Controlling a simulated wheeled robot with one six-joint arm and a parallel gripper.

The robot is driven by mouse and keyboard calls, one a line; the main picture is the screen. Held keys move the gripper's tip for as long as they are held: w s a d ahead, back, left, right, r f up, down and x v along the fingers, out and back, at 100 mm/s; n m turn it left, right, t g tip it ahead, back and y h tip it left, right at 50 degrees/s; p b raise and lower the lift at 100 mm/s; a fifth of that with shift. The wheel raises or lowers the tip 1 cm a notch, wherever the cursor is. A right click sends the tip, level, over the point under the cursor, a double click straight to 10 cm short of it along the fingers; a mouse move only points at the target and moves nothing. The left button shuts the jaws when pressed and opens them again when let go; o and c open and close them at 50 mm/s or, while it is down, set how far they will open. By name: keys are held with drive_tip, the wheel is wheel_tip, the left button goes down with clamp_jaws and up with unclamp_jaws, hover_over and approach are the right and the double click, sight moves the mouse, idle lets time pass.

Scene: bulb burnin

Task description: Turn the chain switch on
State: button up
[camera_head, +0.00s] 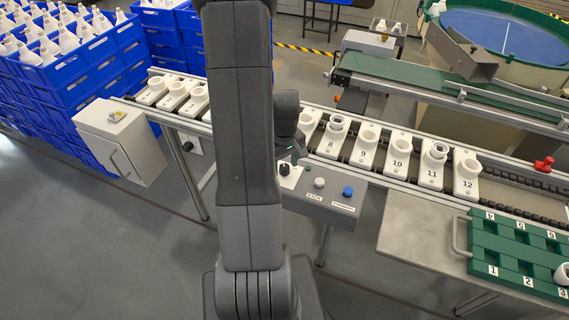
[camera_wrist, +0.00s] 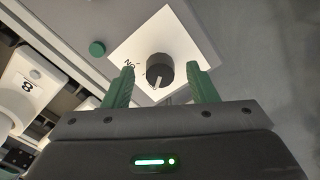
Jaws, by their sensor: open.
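The chain switch is a dark round knob (camera_wrist: 160,70) with a light pointer mark, on a white plate (camera_wrist: 182,38) marked "NO" in the wrist view. The pointer mark faces the lower edge of the picture, toward my gripper. In the head view the knob (camera_head: 284,168) shows on the grey control box (camera_head: 318,197), just right of my arm. My gripper (camera_wrist: 161,85) is open, with one green finger on each side of the knob. I see gaps between the fingers and the knob; I cannot tell the exact depth between them.
A green button (camera_wrist: 97,48) is left of the plate. A white button (camera_head: 319,183) and a blue button (camera_head: 348,191) are on the same box. The conveyor carries numbered white holders (camera_head: 398,155) behind it. A green tray (camera_head: 508,253) lies at the right.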

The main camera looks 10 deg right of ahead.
drive_tip(key=c, duration=1)
drive_tip(key=shift+o, duration=0.2)
drive_tip(key=shift+f+m, duration=0.1)
drive_tip(key=shift+m, duration=0.3)
drive_tip(key=m+b, duration=0.1)
drive_tip(key=m, duration=0.1)
drive_tip(key=shift+m, duration=0.4)
drive_tip(key=m+b, duration=0.1)
drive_tip(key=m, duration=0.2)
drive_tip(key=shift+m, duration=0.3)
drive_tip(key=m+b, duration=0.1)
drive_tip(key=m, duration=0.5)
drive_tip(key=shift+m+b, duration=0.3)
